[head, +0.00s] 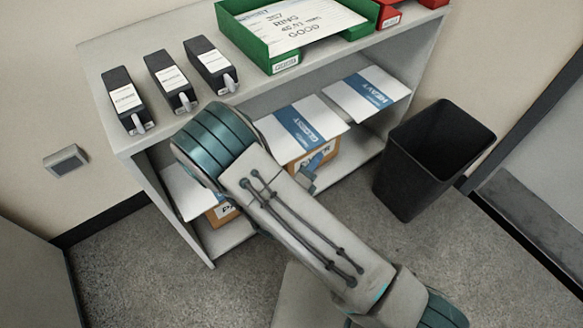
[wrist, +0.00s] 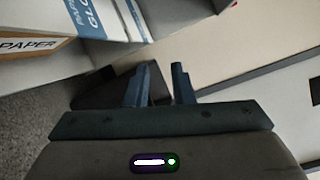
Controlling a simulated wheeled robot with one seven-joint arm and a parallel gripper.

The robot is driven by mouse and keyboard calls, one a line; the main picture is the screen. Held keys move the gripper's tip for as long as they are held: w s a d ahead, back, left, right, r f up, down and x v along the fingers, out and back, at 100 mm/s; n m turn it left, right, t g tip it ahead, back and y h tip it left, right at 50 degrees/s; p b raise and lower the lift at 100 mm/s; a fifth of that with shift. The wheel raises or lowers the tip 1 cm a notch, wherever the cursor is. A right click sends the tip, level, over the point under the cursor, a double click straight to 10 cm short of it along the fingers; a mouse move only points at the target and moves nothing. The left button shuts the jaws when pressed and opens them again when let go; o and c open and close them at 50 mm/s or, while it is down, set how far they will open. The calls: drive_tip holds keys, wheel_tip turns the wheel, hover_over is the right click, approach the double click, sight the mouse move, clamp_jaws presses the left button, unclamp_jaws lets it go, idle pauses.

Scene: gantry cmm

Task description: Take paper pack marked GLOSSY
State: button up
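The paper pack marked GLOSSY (head: 283,142) is white with a blue band. It lies flat on the middle shelf of the grey unit, left of the pack marked HEAVY (head: 366,94). In the wrist view the GLOSSY pack (wrist: 88,16) shows at the upper left, with part of its label cut off. My gripper (wrist: 161,70) is open, with nothing between its two fingers. In the head view the fingers (head: 318,160) are partly hidden by my arm, near the front edge of the pack. I cannot tell whether they touch it.
The grey unit (head: 130,150) carries black binders (head: 170,82), a green tray (head: 243,40) and red trays on top. A black bin (head: 408,180) stands right.

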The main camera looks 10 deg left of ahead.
sight(291, 159)
drive_tip(key=s+a+f+n+t+y+b, duration=0.1)
drive_tip(key=s+a+f+n+y+b, duration=0.15)
drive_tip(key=a+f+n+y, duration=0.6)
drive_tip(key=shift+h, duration=0.55)
drive_tip(key=w, duration=0.3)
drive_tip(key=w+f+b, duration=0.1)
drive_tip(key=w, duration=0.5)
drive_tip(key=shift+d+f, duration=0.15)
drive_tip(key=shift+d, duration=0.1)
clamp_jaws()
